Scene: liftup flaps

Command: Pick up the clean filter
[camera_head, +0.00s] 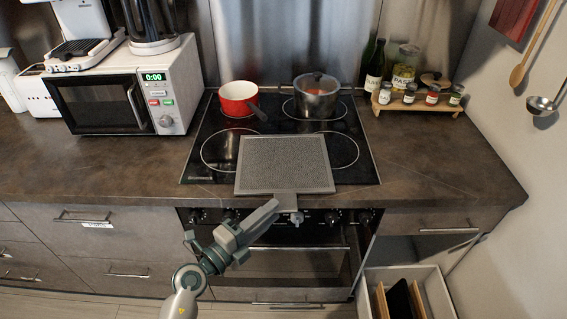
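A flat, grey, square mesh filter (286,165) shows over the front middle of the black cooktop. A short grey tab sticks out from its front edge, past the counter edge. I cannot tell whether the filter lies flat or is slightly raised. My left gripper (271,212) reaches in from the lower left, with its fingertips at or just beside the tab. Its fingers are seen side-on, so their gap and any contact with the tab are unclear. My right gripper is not in view.
A red pot (238,98) and a grey lidded pot (316,97) stand on the rear of the cooktop (203,165). A microwave (125,92) is at the left, a spice rack (418,104) at the right. The oven (290,265) is below. An open bin (438,292) stands at lower right.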

